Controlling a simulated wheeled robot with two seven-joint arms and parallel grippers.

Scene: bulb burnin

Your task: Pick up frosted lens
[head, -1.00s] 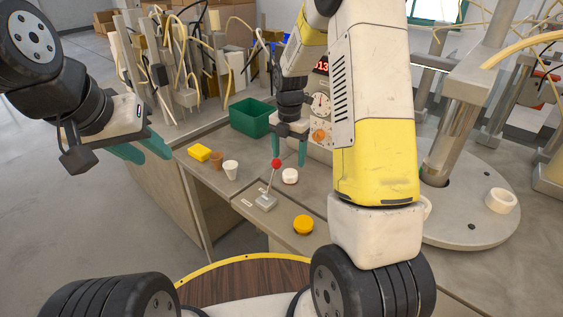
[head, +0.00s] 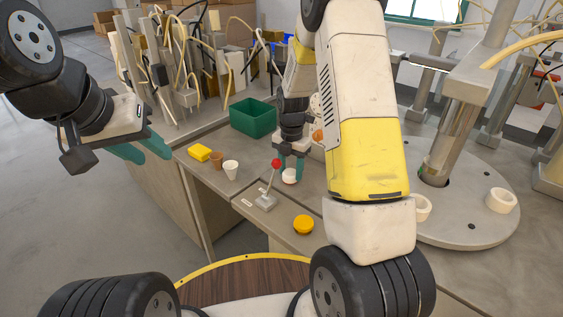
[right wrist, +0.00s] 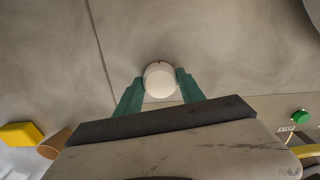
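The frosted lens is most likely the small white round piece (head: 289,176) on the bench, left of my right forearm. In the right wrist view the white piece (right wrist: 159,80) shows between the two green fingertips. My right gripper (head: 291,171) points down around it, one finger on each side. The fingers look open, very close to its sides; whether they touch it is hard to tell. My left gripper (head: 144,152) is open and empty, out to the left, away from the bench objects.
A red-knobbed lever (head: 267,195) stands close in front of the white piece. A yellow round piece (head: 303,224) lies nearer. A white cup (head: 231,169), brown cup (head: 216,161), yellow block (head: 199,153) and green bin (head: 253,117) are to the left. White rings (head: 501,200) sit on a round table.

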